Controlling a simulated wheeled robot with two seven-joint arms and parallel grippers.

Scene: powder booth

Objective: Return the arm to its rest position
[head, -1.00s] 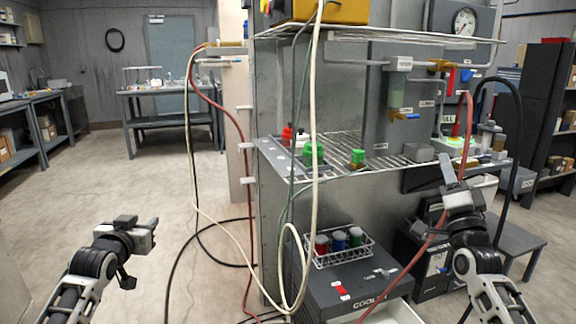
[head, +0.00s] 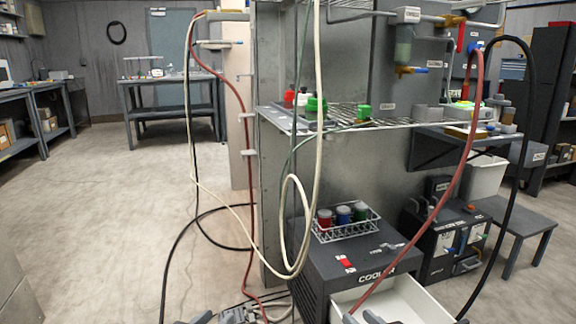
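Only the tips of my two grippers show, at the bottom edge of the head view. My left gripper (head: 222,315) is low at left of centre, in front of the hoses near the floor. My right gripper (head: 362,318) is at the bottom, in front of the open white drawer (head: 405,304) of the cooler (head: 335,262). Both are mostly cut off by the frame, and their finger gaps are not clear. I see nothing held in either. Both arms are otherwise out of view.
A wire rack (head: 345,226) with red, blue and green-lidded jars stands on the cooler. Pale, black and red hoses hang in front of the shelving (head: 275,118). A red hose (head: 465,150) arcs down at right. A stool (head: 520,222) stands right. Floor at left is clear.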

